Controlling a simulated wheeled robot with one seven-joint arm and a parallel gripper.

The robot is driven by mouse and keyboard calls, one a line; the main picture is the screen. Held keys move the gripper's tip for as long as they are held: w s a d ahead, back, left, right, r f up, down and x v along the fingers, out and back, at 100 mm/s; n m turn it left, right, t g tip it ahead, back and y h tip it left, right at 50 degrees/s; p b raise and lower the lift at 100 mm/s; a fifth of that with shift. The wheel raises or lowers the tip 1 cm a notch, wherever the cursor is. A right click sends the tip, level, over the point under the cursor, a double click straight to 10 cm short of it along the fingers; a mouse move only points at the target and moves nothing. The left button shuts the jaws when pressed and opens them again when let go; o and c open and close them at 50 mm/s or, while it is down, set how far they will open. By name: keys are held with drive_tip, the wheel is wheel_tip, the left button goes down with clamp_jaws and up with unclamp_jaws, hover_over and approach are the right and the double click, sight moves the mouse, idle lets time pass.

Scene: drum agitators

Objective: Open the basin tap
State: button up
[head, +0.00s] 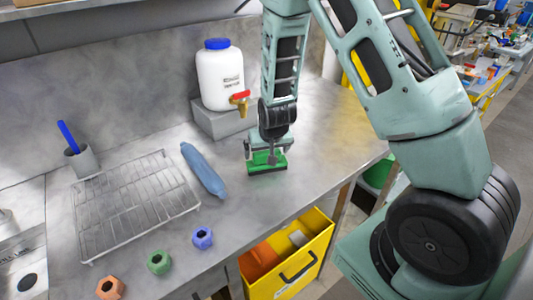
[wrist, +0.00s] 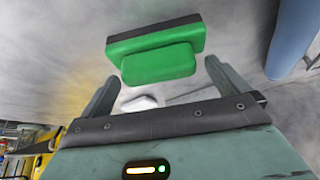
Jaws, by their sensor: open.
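A metal sink (head: 22,262) is cut off at the left edge of the head view. A grey metal part (head: 5,216) at its back may be the basin tap; too little shows to tell its shape or state. A separate brass tap with a red handle (head: 240,97) sits on the front of a white jug (head: 220,78). My gripper (head: 268,148) is low over the counter, far right of the sink, in front of the jug. In the wrist view, my gripper (wrist: 161,72) has its fingers apart, with a green block (wrist: 158,62) just beyond the tips.
The green block (head: 267,164) has a dark side. A yellow drawer (head: 290,265) stands open below the counter.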

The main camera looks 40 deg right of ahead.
drive_tip(key=v, duration=1)
drive_tip(key=s+a+r+n+g+y, duration=0.3)
drive_tip(key=s+a+n, duration=0.5)
drive_tip(key=a, duration=0.9)
drive_tip(key=s+a+r+n+g, duration=0.1)
drive_tip(key=s+a+r+n, duration=0.1)
drive_tip(key=s, duration=0.6)
drive_tip(key=s+a+r+n, duration=0.2)
drive_tip(key=s+a+r, duration=0.1)
drive_tip(key=s, duration=0.6)
drive_tip(key=shift+s+g+h, duration=0.15)
drive_tip(key=shift+g+h, duration=0.15)
drive_tip(key=shift+g, duration=0.1)
drive_tip(key=c, duration=0.4)
drive_tip(key=shift+c, duration=0.2)
drive_tip(key=shift+r, duration=0.1)
